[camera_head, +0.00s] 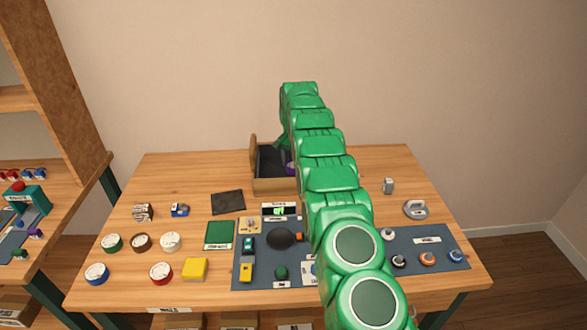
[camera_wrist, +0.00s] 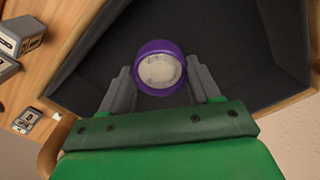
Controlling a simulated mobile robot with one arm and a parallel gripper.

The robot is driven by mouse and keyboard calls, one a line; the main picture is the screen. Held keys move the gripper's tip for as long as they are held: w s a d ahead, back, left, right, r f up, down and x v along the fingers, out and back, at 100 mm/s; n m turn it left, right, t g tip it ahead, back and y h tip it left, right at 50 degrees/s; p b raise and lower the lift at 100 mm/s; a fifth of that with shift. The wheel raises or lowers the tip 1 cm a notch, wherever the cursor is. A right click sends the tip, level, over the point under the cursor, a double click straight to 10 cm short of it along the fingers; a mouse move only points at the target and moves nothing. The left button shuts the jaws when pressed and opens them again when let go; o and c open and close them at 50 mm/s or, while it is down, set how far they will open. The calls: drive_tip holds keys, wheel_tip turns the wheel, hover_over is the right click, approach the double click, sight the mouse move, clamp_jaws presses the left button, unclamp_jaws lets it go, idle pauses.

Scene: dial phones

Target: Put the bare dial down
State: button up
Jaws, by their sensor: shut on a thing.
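The dial (camera_wrist: 158,68) is a round piece with a purple rim and a pale, greyish-white inside. My gripper (camera_wrist: 158,82) is shut on it, one grey finger on each side. The dial is in front of the dark inside of an open wooden box (camera_head: 274,186), which also shows in the wrist view (camera_wrist: 225,40). In the head view, a bit of purple shows at the box, beside my green arm. My arm hides part of the box and most of my gripper there. I cannot tell whether the dial touches the box floor.
The box stands at the back middle of the table (camera_head: 370,165). A dark flat square (camera_head: 228,202) lies to its front left. Several coloured round pieces and a yellow block (camera_head: 195,269) are at the front left. A blue-grey mat (camera_head: 440,238) with small dials lies right.

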sight(293, 166)
drive_tip(key=shift+w+f, duration=0.15)
drive_tip(key=shift+f, duration=1.45)
drive_tip(key=shift+f, duration=0.1)
drive_tip(key=o, duration=1.1)
wheel_tip(293, 166, up, 11)
drive_tip(key=shift+f, duration=0.15)
drive_tip(key=shift+r, duration=0.75)
